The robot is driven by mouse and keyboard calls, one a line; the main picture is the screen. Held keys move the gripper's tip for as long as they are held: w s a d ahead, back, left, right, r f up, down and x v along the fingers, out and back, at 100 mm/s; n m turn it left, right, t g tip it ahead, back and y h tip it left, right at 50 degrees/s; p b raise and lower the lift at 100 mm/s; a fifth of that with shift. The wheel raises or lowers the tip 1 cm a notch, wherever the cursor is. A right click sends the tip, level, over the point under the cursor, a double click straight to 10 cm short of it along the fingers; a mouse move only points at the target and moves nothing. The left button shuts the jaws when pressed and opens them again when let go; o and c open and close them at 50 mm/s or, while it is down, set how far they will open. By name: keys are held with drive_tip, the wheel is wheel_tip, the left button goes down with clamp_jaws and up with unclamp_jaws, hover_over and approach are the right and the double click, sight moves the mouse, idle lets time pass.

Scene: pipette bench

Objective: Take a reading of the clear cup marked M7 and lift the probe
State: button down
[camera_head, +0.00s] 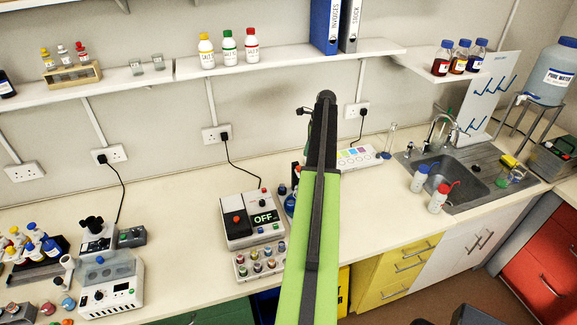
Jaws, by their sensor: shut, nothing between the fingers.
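Two small clear cups, a left one (136,67) and a right one (158,63), stand on the wall shelf. No M7 mark is readable on either. A grey and black instrument (240,218) with a red button and a display reading OFF stands on the bench left of my arm. I cannot make out a probe. My green and black arm rises through the middle of the head view and hides part of the bench behind it. I cannot make out my gripper's fingers.
A rack of small vials (261,264) sits before the instrument. A white-based machine (112,290) and bottle rack stand left. A sink (480,172) and two squeeze bottles, blue-capped (419,179) and red-capped (439,199), are right. The bench between instrument and left machine is largely clear.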

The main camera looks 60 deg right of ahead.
sight(300, 167)
drive_tip(key=shift+w, duration=0.15)
drive_tip(key=b+x, duration=0.6)
drive_tip(key=x, duration=0.1)
drive_tip(key=shift+w+a+b, duration=0.1)
drive_tip(key=shift+a+b, duration=0.05)
drive_tip(key=shift+b, duration=0.25)
